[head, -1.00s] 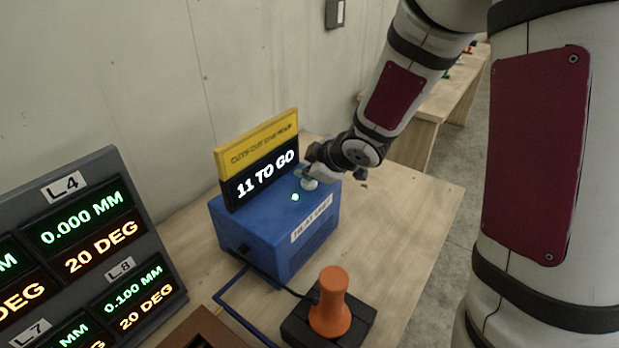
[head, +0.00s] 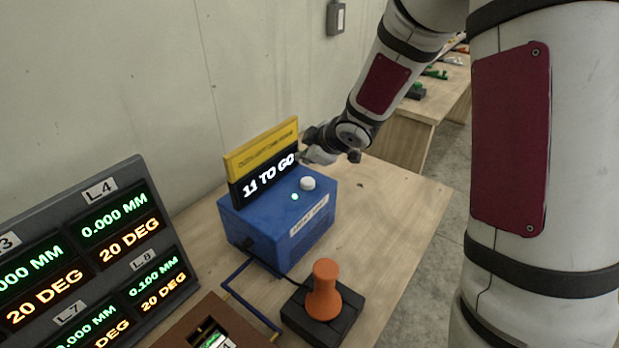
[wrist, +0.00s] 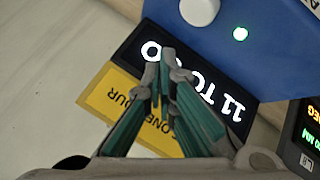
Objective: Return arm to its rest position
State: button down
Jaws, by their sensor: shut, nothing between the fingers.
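My gripper (head: 312,152) is shut and empty in the head view. It hangs above the back edge of the blue box, just right of the "11 TO GO" display (head: 270,176). In the wrist view my gripper (wrist: 160,62) points at that display, fingertips together.
An orange handle (head: 323,290) on a dark base stands in front of the box. A panel of lit readouts (head: 110,255) stands at the left. The wall (head: 120,80) is close behind. Another table (head: 440,105) with small items stands at the back right. The table's right side is bare.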

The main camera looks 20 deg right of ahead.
jog(key=shift+r, duration=0.15)
dwell(0.3)
jog(key=shift+d+r, duration=0.1)
jog(key=shift+r, duration=0.1)
jog(key=s+d+r+m+h, duration=0.3)
jog(key=s+r+m, duration=0.1)
jog(key=s+r, duration=0.3)
jog(key=s+d+r+m+h, duration=0.2)
jog(key=s+r+m, duration=0.1)
jog(key=s+r, duration=0.45)
jog(key=s+a+r+m+g+y, duration=0.1)
jog(key=s+a+m, duration=0.1)
jog(key=s, duration=0.8)
jog(key=s+a+r+m+g+y, duration=0.1)
jog(key=s+a+m+g, duration=0.1)
jog(key=s, duration=0.8)
jog(key=shift+a+r+m, duration=0.15)
jog(key=shift+a+m, duration=0.1)
jog(key=shift+m, duration=0.55)
